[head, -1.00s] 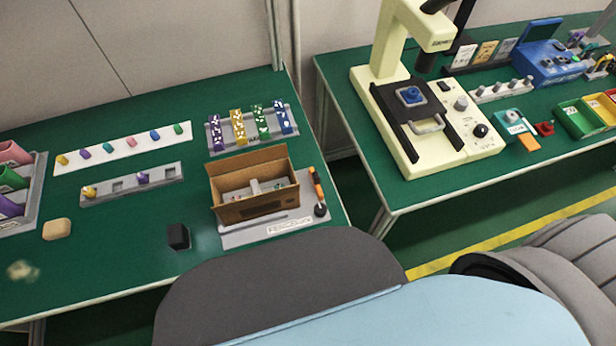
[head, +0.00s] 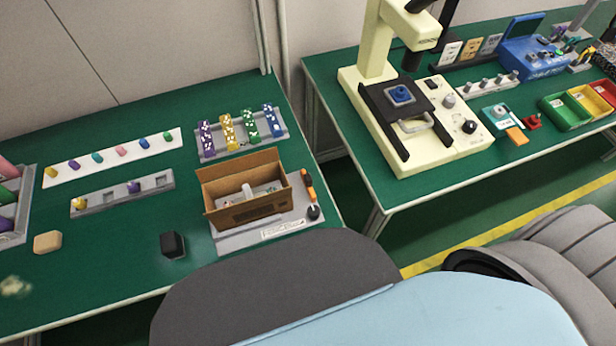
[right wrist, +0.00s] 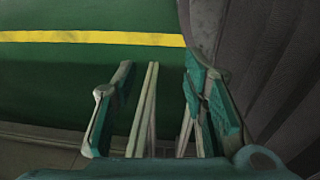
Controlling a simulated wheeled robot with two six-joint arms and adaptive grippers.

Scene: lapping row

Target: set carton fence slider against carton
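An open brown carton (head: 247,207) stands on a grey plate (head: 222,243) at the front right of the left green table, in the head view. White and grey parts show inside it. A strip with a printed label (head: 285,229) lies on the plate in front of the carton. An orange and black lever with a round black knob (head: 314,212) is at the plate's right edge, close beside the carton. I cannot tell which part is the fence slider. My right gripper (right wrist: 158,80) is open and empty over the green floor, away from the carton. My left gripper is not in view.
A black block (head: 173,245) and a beige block (head: 47,242) lie left of the carton. Behind it is a rack of coloured dotted pieces (head: 241,136). A cream machine (head: 415,120) stands on the right table. A grey chair (head: 550,250) is at the right.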

